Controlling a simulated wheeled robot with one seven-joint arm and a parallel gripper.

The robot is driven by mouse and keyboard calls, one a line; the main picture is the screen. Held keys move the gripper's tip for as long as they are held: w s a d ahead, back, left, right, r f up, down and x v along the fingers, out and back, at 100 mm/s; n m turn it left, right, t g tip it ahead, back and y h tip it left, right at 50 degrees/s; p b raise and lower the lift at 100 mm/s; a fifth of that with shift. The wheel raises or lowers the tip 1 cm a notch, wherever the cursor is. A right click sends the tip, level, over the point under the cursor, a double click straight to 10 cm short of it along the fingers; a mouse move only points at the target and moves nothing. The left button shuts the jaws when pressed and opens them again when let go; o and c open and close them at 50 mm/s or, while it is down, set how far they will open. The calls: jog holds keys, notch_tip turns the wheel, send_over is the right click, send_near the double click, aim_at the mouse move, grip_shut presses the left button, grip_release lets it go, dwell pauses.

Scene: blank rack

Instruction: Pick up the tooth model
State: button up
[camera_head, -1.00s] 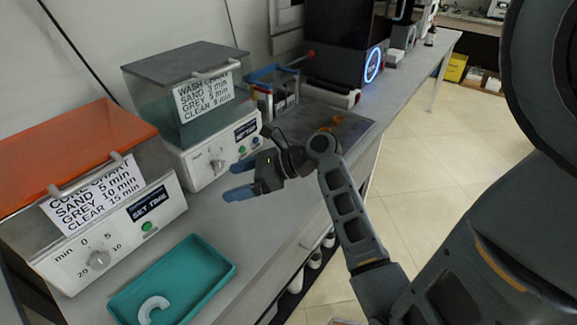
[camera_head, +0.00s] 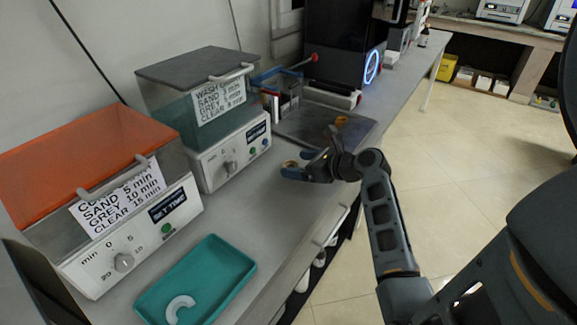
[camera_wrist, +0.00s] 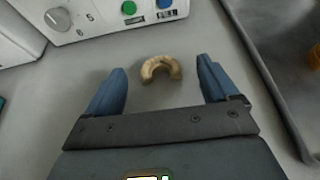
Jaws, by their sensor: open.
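A tan, horseshoe-shaped tooth model (camera_wrist: 161,68) lies on the grey bench top in the wrist view, between and slightly ahead of my two blue fingers. In the head view the tooth model (camera_head: 291,163) shows small beside my fingertips, partly hidden by them. My gripper (camera_head: 301,164) is open and empty, pointing toward the wash unit. A gap shows between each finger and the tooth model in the wrist view. A white arch-shaped piece (camera_head: 180,307) lies in the teal tray (camera_head: 236,252).
The wash unit (camera_head: 218,158) stands just beyond the tooth model. The curing unit (camera_head: 147,231) with its orange lid stands to its left. A metal tray (camera_head: 312,123) with an orange piece (camera_head: 341,120) lies to the right. Bare bench (camera_head: 258,205) lies between the teal tray and my gripper.

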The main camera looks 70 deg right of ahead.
jog(key=shift+x, duration=1.25)
jog(key=shift+c, duration=0.5)
jog(key=c, duration=0.9)
jog(key=shift+r, duration=0.2)
jog(key=shift+c, duration=0.3)
